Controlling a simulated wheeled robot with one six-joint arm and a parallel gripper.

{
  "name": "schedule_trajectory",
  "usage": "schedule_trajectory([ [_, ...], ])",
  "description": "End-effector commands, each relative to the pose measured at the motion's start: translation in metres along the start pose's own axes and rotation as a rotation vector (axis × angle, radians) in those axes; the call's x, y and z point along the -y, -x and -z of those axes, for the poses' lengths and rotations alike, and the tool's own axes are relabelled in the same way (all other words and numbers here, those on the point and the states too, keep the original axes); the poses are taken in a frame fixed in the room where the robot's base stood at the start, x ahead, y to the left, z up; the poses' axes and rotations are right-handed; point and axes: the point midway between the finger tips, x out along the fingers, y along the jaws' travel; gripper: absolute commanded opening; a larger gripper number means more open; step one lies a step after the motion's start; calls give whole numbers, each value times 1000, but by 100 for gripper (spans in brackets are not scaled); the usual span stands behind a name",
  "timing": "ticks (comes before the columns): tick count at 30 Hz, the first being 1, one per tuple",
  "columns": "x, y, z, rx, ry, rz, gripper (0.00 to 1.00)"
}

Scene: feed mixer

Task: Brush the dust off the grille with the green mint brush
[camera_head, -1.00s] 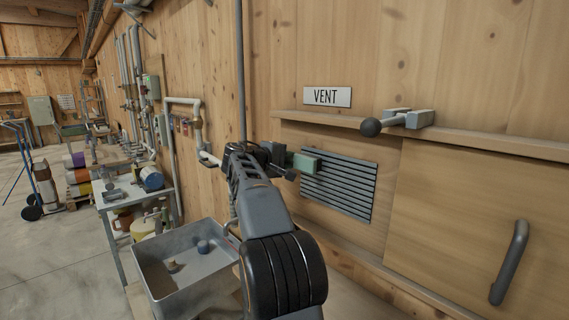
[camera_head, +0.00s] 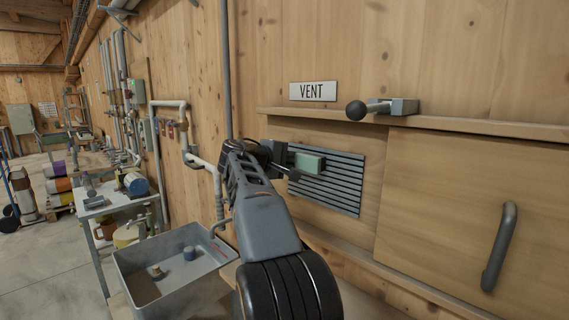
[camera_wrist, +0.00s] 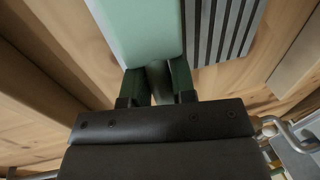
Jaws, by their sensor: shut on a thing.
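The mint green brush (camera_head: 311,164) is held in my gripper (camera_head: 286,163), in front of the upper left part of the grille (camera_head: 345,190). The grille is a dark slatted panel on the wooden wall below the VENT sign. In the wrist view my gripper (camera_wrist: 158,85) is shut on the brush (camera_wrist: 138,30), with a finger on each side of its handle. The grille (camera_wrist: 226,30) shows right beside the brush there. I cannot tell whether the brush touches the slats, and no dust can be made out.
A VENT sign (camera_head: 313,91) and a ball-ended lever (camera_head: 383,108) are above the grille. A wooden panel with a grey handle (camera_head: 498,247) is to the right. A grey bin (camera_head: 147,258) with small items stands at lower left, before a side table (camera_head: 104,206).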

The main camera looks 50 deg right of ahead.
Motion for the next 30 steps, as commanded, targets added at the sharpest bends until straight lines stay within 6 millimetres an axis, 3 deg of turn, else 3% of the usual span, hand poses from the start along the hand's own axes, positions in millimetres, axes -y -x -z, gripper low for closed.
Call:
schedule_trajectory([
  [22,2,-2,-50,5,-3,-2,0],
  [30,1,0,-59,3,-1,0,0],
])
